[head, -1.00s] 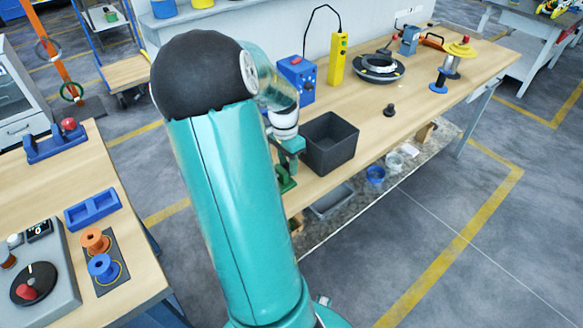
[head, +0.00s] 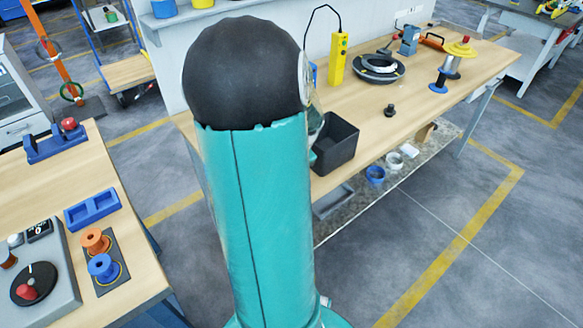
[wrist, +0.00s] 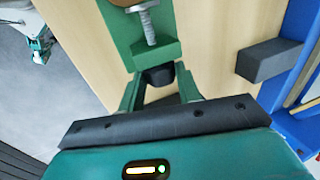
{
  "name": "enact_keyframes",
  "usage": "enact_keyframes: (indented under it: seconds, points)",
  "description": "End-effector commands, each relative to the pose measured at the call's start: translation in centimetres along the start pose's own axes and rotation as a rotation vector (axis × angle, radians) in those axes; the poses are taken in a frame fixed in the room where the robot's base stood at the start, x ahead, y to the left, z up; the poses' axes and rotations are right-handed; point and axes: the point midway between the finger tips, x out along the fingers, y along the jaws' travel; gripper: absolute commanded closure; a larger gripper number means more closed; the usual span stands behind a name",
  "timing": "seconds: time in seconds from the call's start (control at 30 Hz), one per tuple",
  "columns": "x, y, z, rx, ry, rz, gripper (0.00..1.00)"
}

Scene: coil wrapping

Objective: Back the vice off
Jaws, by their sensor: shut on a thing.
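The green vice (wrist: 140,55) shows in the wrist view at the edge of a wooden bench, with a threaded metal screw (wrist: 147,25) rising from it. My gripper (wrist: 160,88) has its two teal fingers on either side of a dark knob (wrist: 158,75) at the vice's near end and is shut on it. In the head view my arm hides my gripper and the vice.
An open dark bin (head: 336,145) stands on the bench beside my arm, with a yellow pendant control (head: 338,55) behind it. In the wrist view a dark grey block (wrist: 268,60) juts from a blue fixture to the right of my gripper.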

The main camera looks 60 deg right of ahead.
Motion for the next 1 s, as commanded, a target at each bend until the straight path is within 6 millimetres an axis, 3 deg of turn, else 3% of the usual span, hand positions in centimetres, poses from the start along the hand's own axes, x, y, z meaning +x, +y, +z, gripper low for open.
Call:
enact_keyframes:
  seconds: [0.6, 0.93, 0.97, 1.0]
  points:
    - [0.16, 0.67, 0.23, 0.001, -0.009, -0.281, 0.81]
    - [0.12, 0.6, 0.22, -0.004, -0.005, -0.322, 0.81]
    - [0.11, 0.6, 0.22, -0.004, -0.005, -0.322, 0.62]
    - [0.12, 0.6, 0.22, -0.004, -0.005, -0.322, 0.55]
